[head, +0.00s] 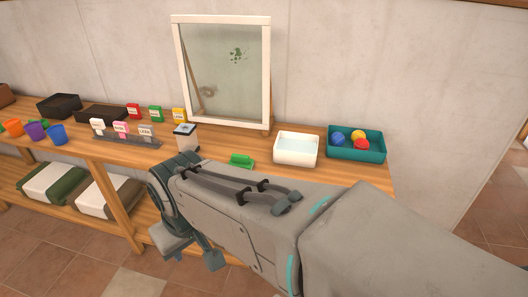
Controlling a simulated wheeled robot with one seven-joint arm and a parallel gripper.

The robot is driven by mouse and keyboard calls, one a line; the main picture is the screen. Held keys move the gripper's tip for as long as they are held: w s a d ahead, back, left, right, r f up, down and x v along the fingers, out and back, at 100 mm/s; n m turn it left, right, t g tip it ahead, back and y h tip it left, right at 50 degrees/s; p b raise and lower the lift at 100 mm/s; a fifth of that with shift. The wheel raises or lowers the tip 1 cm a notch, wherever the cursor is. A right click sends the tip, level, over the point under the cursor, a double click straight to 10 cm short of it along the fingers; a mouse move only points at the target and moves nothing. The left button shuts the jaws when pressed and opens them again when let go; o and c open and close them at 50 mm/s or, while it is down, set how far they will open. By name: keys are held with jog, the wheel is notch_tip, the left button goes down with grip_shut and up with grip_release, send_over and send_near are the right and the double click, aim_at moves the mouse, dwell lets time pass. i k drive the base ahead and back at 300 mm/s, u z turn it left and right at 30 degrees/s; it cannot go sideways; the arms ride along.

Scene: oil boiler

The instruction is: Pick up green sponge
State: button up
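The green sponge (241,160) lies on the wooden bench top, just left of the white basin and beyond my arm in the head view. It looks like a small block with a raised part; its lower edge is close to my arm's outline. My gripper (192,251) is at the lower left end of my arm, in front of the bench's front edge, pointing down. Its two fingers are spread apart with nothing visible between them. It is apart from the sponge, to its lower left.
A white basin with water (296,150) and a teal tray (369,155) of coloured balls stand right of the sponge. A lidded container (185,138) stands left of it. A white-framed panel (222,75) with a green stain stands behind. Cups (56,134) and small boxes fill the left.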

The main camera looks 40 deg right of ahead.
aim_at(243, 161)
jog(key=z, duration=0.75)
jog(key=i, duration=1)
